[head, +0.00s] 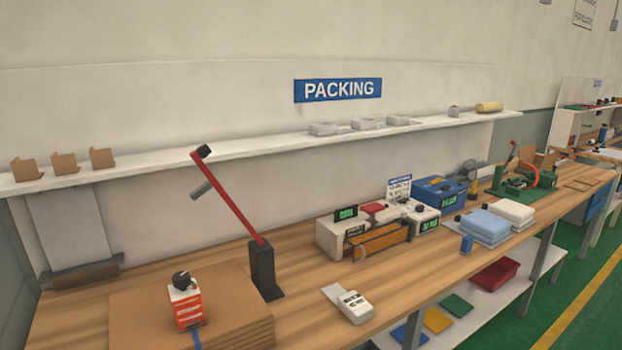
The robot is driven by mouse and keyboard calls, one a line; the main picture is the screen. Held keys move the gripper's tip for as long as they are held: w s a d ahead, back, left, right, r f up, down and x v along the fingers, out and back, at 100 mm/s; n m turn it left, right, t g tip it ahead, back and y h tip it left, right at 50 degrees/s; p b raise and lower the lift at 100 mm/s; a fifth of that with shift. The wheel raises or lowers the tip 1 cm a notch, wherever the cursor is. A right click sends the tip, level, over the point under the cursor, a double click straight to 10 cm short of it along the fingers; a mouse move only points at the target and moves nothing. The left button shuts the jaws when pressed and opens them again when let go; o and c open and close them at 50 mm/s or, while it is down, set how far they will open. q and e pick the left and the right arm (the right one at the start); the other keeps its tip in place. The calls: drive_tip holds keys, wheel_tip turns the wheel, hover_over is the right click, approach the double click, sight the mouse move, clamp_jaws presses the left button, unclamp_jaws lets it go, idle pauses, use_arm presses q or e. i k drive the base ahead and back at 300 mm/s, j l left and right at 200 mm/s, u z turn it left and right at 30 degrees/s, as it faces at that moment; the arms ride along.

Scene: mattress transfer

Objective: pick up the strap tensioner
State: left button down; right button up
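I cannot tell for certain which object is the strap tensioner. A green device (512,187) with an upright lever and an orange-red ring stands at the far right end of the wooden bench (310,290). A grey tool with a yellow part (470,172) is just left of it, partly behind a blue box (440,192). A long red lever (232,205) rises at a tilt from a black post (263,268) nearer on the left. Neither of my grippers is in view.
A stack of cardboard sheets (125,320) bears a red-and-white box (186,305) with a black knob. Electronic boxes (345,235), a white handheld device (354,306) and folded cloths (485,228) occupy the bench. A white shelf (250,147) runs above. Green floor (575,270) lies at the right.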

sight(188, 308)
drive_tip(key=i+l+u, duration=0.3)
drive_tip(key=l, duration=0.3)
drive_tip(key=i+l+u, duration=0.3)
drive_tip(key=l, duration=0.4)
drive_tip(key=i, duration=0.1)
